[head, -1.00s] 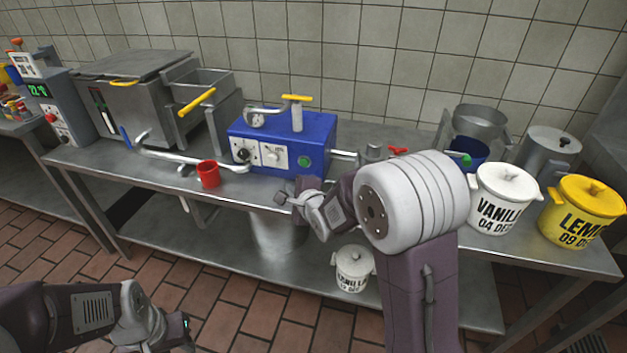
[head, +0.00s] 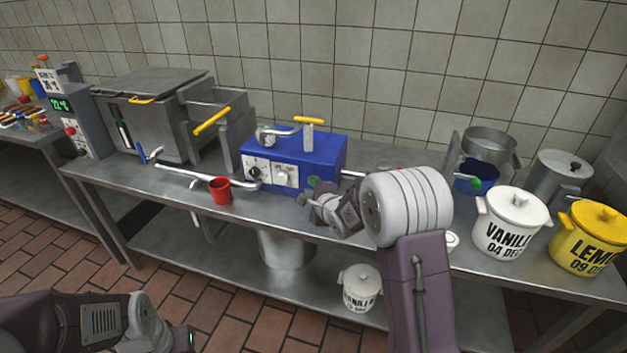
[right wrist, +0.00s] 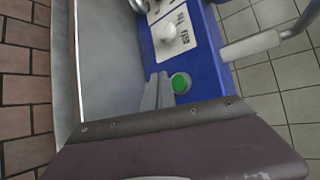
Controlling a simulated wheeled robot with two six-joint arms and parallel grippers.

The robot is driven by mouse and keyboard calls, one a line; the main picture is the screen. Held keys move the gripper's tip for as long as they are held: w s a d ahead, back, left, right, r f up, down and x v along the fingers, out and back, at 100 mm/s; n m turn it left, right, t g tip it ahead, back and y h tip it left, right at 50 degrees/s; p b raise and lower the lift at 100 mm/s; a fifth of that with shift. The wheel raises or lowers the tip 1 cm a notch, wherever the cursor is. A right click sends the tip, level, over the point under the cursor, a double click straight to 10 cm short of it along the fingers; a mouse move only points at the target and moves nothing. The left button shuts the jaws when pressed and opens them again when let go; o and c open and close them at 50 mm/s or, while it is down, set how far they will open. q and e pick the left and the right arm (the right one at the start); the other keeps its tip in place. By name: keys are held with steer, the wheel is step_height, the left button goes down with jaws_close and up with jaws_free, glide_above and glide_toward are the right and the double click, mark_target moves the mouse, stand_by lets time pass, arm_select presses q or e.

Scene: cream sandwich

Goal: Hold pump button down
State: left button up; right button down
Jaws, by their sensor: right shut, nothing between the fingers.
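The blue pump box (head: 326,152) stands on the steel table with white dial panels on its front. Its green button (head: 313,181) is low on the right of that front, partly covered by my right gripper (head: 304,193). In the right wrist view the round green button (right wrist: 181,83) is clear, just right of my right gripper's grey fingertips (right wrist: 158,86). Those fingers are shut and empty; I cannot tell whether they touch the button or whether it is pressed. My left gripper (head: 186,340) is low at the bottom left, away from the pump; its jaws are not clear.
A red cup (head: 220,192) stands left of the pump near a steel pipe (head: 188,174). A vanilla pot (head: 510,224) and a yellow lemon pot (head: 590,240) stand at the right. A fryer-like steel unit (head: 165,103) is at the left.

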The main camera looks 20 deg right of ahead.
steer(key=shift+w+d+p, duration=0.3)
steer(key=shift+w+d, duration=0.15)
steer(key=shift+w, duration=0.25)
stand_by(1.6)
steer(key=shift+w+d+r+p, duration=0.15)
steer(key=shift+w+p, duration=0.1)
steer(key=shift+p, duration=0.2)
steer(key=shift+w+d, duration=0.1)
steer(key=shift+w+d+p, duration=0.25)
steer(key=shift+w+p, duration=0.15)
steer(key=shift+p, duration=0.1)
stand_by(4.7)
